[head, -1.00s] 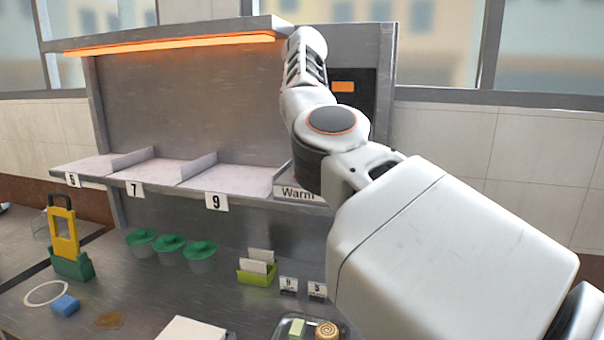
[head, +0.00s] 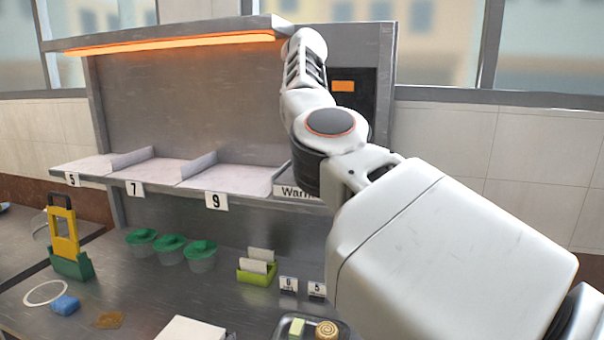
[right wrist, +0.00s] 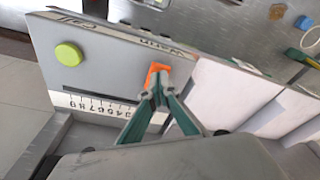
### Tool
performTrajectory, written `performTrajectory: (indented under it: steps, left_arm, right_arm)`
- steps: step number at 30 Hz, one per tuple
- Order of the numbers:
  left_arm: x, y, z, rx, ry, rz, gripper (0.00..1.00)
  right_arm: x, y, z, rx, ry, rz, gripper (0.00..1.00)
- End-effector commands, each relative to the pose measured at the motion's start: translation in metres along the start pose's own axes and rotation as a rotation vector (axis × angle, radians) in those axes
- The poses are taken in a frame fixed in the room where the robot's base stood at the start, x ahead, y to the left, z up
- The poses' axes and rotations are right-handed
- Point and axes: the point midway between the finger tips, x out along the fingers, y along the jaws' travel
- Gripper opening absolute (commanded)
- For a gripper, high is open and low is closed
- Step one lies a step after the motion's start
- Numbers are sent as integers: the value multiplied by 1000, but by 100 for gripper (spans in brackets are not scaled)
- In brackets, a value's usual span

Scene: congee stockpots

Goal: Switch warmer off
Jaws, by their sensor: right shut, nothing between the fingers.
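The warmer (head: 180,115) is a steel shelf unit with an orange strip (head: 180,40) glowing under its top edge. A black panel (head: 367,90) with a lit orange rectangle (head: 343,86) is on its right part, partly hidden by my right arm. My right gripper (right wrist: 155,92) is shut and empty; its fingertips meet at an orange piece above the grey surface, and I cannot tell whether they touch it. A round green knob (right wrist: 68,54) and a number scale (right wrist: 90,104) lie left of the fingers in the right wrist view. My left gripper is out of view.
Shelf bays marked 5, 7 and 9 (head: 228,181) and a "Warm" label (head: 297,192) are below the lamp. On the counter stand green-lidded cups (head: 200,256), a green card holder (head: 256,272), a yellow-green stand (head: 70,262) and a blue sponge (head: 66,305).

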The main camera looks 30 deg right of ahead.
Motion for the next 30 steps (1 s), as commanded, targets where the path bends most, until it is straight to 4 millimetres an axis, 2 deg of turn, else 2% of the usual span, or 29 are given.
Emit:
performTrajectory:
  steps: [30]
  left_arm:
    - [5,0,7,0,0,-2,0]
  right_arm:
    - [14,0,2,-1,0,1,0]
